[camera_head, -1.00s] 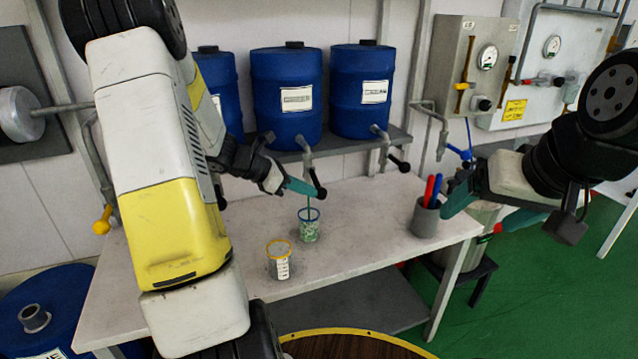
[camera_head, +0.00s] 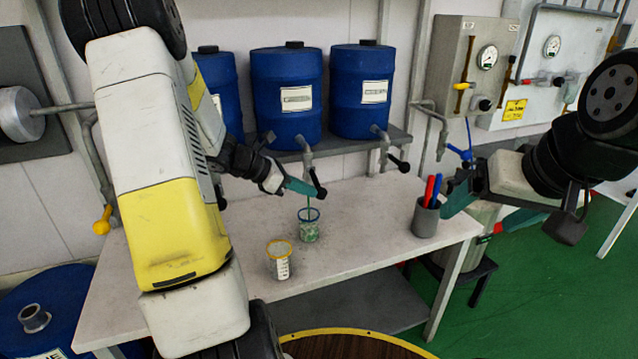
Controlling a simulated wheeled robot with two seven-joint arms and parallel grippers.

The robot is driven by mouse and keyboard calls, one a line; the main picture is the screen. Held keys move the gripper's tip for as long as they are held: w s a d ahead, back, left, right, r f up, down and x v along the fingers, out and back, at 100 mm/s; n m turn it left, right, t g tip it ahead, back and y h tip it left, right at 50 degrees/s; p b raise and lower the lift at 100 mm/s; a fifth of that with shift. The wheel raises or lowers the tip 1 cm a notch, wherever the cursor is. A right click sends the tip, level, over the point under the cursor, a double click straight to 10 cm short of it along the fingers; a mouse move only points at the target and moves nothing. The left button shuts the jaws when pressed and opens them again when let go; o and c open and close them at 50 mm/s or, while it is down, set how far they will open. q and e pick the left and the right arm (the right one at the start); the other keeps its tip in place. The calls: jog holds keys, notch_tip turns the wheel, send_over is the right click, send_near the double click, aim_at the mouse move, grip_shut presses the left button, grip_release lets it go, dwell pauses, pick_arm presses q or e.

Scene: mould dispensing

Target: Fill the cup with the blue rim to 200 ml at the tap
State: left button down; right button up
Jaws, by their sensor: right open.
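The cup with the blue rim (camera_head: 309,231) stands upright on the white table, below the tap (camera_head: 306,151) of the middle blue drum. A thin green stream runs from the tap into the cup. Green liquid shows in the cup, but its level against the marks is too small to read. My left gripper (camera_head: 304,187) is at the tap's black handle (camera_head: 321,191), above the cup; whether its teal fingers are closed on the handle cannot be told. My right gripper (camera_head: 487,213) is open and empty, its teal fingers apart, right of the pen holder.
A cup with a yellow rim (camera_head: 279,266) stands in front and to the left. A grey holder (camera_head: 425,220) with red and blue pens is at the table's right. Blue drums (camera_head: 287,110) stand on a shelf behind. The table between cups and holder is clear.

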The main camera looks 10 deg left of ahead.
pick_arm(q)
jog(key=shift+d+r, duration=0.2)
jog(key=shift+d, duration=0.1)
dwell(0.4)
jog(key=shift+r, duration=0.7)
jog(key=shift+a, duration=0.1)
jog(key=shift+a+r, duration=0.2)
jog(key=shift+r, duration=0.05)
jog(key=v, duration=1.3)
jog(key=shift+a, duration=0.4)
jog(key=shift+s+f, duration=0.1)
jog(key=shift+s, duration=0.05)
